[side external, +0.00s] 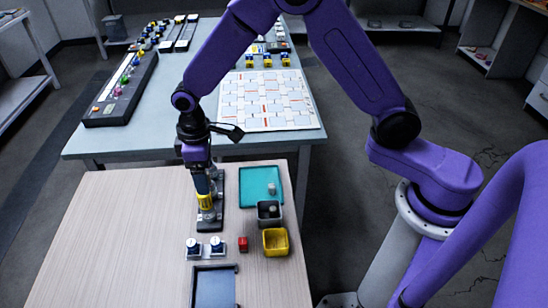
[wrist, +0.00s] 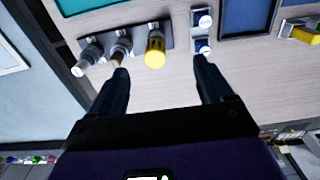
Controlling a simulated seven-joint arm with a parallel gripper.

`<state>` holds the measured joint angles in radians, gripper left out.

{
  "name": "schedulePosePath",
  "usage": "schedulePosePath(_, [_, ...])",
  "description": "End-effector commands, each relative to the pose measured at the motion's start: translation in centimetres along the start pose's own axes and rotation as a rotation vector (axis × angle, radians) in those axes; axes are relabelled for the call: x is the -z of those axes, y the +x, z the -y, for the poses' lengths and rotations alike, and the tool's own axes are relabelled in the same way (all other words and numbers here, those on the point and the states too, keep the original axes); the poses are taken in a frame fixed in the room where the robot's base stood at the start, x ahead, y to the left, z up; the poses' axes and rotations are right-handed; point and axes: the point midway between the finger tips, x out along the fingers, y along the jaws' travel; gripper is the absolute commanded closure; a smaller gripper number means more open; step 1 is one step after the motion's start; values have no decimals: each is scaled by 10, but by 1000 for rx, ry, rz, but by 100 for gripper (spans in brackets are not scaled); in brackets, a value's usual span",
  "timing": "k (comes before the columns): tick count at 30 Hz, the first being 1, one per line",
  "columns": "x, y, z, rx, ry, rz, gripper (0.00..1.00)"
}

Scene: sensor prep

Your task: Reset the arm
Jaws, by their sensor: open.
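My purple arm reaches over the wooden table, with my gripper (side external: 206,184) pointing down above a dark rack (side external: 217,213). In the wrist view the two dark fingers of my gripper (wrist: 161,68) are spread apart with nothing held between them. The rack (wrist: 107,38) holds a yellow cylinder (wrist: 155,52) and two greyish ones, a pale-ended one (wrist: 86,62) and a darker one (wrist: 120,47). The yellow cylinder (side external: 206,203) shows just below the fingers in the side view. I cannot tell its exact gap from them.
The table's left part is clear. A workbench (side external: 170,115) stands behind.

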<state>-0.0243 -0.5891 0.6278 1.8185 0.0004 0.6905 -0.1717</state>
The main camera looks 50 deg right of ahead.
Motion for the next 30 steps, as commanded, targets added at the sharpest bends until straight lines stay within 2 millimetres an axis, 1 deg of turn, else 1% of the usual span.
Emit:
schedulePosePath(1, [-10, -12, 5, -1, -14, -5, 20])
schedulePosePath(5, [-40, -38, 19, 0, -53, -9, 20])
schedulePosePath(6, [-50, -45, 23, 0, -64, -9, 20])
schedulePosePath(11, [-94, -71, 39, 1, -109, -13, 20])
schedulePosePath(14, [-125, -84, 48, 1, -139, -16, 20])
schedulePosePath(15, [-138, -89, 51, 1, -150, -16, 20])
schedulePosePath(17, [-157, -96, 56, 2, -168, -19, 20])
schedulePosePath(23, [-225, -112, 68, 4, -226, -23, 20])
schedulePosePath(24, [-238, -114, 70, 4, -238, -23, 20])
schedulePosePath(27, [-270, -118, 74, 6, -264, -26, 20])
schedulePosePath(30, [-296, -120, 77, 7, -287, -26, 20])
